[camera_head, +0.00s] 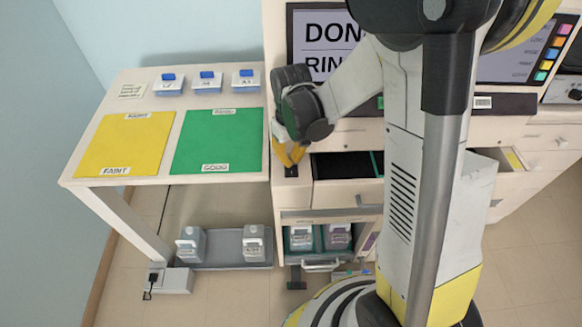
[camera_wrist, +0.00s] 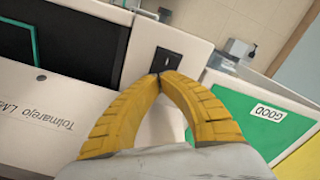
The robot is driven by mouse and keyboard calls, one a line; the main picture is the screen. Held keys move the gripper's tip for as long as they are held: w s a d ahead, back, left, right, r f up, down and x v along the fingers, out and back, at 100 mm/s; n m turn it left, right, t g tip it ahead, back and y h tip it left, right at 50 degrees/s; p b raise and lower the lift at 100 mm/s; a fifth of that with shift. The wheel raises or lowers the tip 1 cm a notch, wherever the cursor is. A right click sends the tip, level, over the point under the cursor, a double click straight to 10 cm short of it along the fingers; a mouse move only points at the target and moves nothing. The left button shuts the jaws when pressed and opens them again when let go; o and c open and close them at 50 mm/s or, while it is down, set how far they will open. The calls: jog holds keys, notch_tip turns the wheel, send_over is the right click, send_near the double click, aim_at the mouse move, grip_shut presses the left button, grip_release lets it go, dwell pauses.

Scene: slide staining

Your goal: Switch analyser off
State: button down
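The analyser (camera_head: 278,195) is a pale cabinet with a large screen (camera_head: 318,45), whose visible words start "DON" and "RIN"; my arm covers the rest. A small black switch plate (camera_wrist: 180,67) with a light mark on it sits on the pale surface beside the analyser's dark open drawer. The plate also shows in the head view (camera_head: 291,171). My gripper (camera_wrist: 158,76) has yellow fingers with their tips together and nothing between them. The tips are at the plate's near edge; I cannot tell whether they touch it. The gripper also shows in the head view (camera_head: 291,160).
A side table on the left carries a yellow mat (camera_head: 124,143), a green mat (camera_head: 217,140) and three blue-topped boxes (camera_head: 207,82). Below it, a grey tray (camera_head: 218,266) holds jugs. An open drawer (camera_head: 345,190) juts out right of my gripper.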

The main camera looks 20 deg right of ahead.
jog(key=shift+f, duration=0.35)
jog(key=shift+r, duration=0.1)
jog(key=shift+r+p, duration=2.45)
jog(key=shift+r, duration=1)
